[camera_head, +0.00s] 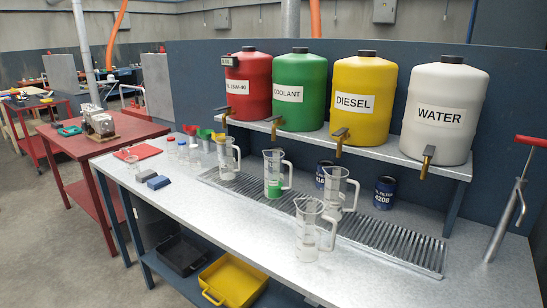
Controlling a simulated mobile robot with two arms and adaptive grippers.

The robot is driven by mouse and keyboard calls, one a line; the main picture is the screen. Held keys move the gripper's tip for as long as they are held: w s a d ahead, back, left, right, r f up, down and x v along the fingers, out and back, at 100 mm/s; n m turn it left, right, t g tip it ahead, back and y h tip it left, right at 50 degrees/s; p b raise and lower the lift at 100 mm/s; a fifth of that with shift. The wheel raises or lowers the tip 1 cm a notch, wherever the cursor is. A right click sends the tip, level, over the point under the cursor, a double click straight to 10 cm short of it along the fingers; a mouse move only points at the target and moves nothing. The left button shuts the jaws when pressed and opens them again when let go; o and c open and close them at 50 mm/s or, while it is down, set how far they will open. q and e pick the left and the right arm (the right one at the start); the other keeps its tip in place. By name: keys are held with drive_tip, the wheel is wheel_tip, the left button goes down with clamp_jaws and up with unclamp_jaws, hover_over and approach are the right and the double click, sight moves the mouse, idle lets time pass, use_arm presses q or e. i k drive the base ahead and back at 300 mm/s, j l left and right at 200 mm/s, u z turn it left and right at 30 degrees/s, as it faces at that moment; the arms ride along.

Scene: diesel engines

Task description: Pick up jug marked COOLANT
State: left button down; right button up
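A green tank labelled COOLANT (300,92) stands on the raised shelf, second from the left, with a tap below. Several clear jugs with handles stand upright on the grey counter. One clear jug (273,165) stands below and in front of the green tank and shows green in its lower part. Other clear jugs stand to its left (226,155) and to its right (338,195), and another is nearest the front (309,232). I cannot read a COOLANT mark on any jug. Neither of my grippers is in view.
Red (249,85), yellow DIESEL (362,98) and white WATER (440,113) tanks share the shelf. Blue cans (384,192) stand beneath it. A red-handled tool (510,200) stands at the right end. The counter's front right is clear. A yellow tray (233,282) lies below.

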sight(275, 161)
drive_tip(key=i+j, duration=0.25)
drive_tip(key=j, duration=0.15)
drive_tip(key=i+j, duration=0.2)
drive_tip(key=j, duration=0.2)
drive_tip(key=i+j+z, duration=0.1)
drive_tip(key=i+j, duration=0.15)
drive_tip(key=j, duration=0.15)
drive_tip(key=i+j, duration=0.25)
drive_tip(key=j, duration=0.15)
